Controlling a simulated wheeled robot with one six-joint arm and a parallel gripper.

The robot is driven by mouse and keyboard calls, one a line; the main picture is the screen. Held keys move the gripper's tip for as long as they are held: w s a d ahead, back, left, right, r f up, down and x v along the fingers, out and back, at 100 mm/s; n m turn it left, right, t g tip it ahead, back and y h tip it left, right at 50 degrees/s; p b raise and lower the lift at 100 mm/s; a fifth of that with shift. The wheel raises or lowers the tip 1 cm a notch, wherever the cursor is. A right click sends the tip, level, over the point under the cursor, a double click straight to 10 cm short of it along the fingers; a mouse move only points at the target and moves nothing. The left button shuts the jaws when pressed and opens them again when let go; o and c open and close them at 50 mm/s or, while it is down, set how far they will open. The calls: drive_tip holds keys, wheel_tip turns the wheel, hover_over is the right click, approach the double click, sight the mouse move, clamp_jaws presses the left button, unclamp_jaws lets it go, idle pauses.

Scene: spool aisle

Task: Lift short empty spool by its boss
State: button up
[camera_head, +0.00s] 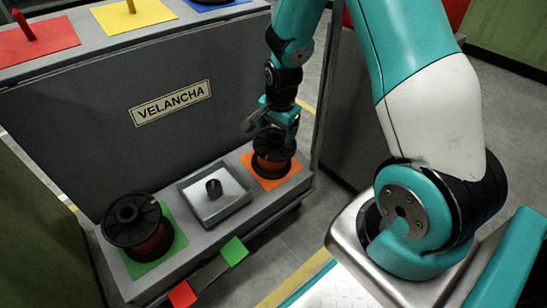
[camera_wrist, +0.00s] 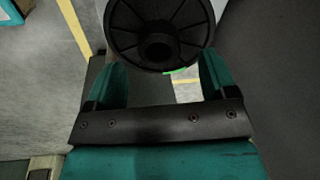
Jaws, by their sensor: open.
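In the head view, my gripper (camera_head: 278,128) points down over a spool (camera_head: 272,160) on an orange square, at the right end of the bench. That spool has dark flanges and an orange-brown middle. Another spool (camera_head: 137,228), with a black top flange and brown middle, stands on a green square at the left end. Neither is plainly the short empty one. In the wrist view, my gripper (camera_wrist: 160,65) is open, with its teal fingers apart. A black ribbed flange (camera_wrist: 125,22) with a round central boss (camera_wrist: 160,48) shows beyond the fingertips. Contact is not visible.
A shallow metal tray (camera_head: 232,204) with a dark upright peg sits between the spools. A grey panel with a VELANCHA label (camera_head: 171,103) rises behind the bench. Red (camera_head: 183,295) and green (camera_head: 234,251) tabs stick out in front. Coloured squares with pegs line the panel's top.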

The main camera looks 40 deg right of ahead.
sight(277, 136)
wheel_tip(277, 136, down, 3)
drive_tip(key=shift+w+b, duration=0.15)
drive_tip(key=shift+b, duration=0.5)
drive_tip(key=shift+d+r, duration=0.1)
drive_tip(key=shift+c, duration=0.2)
drive_tip(key=shift+w, duration=0.1)
drive_tip(key=c, duration=1.4)
drive_tip(key=shift+r+p, duration=0.15)
drive_tip(key=shift+p, duration=0.15)
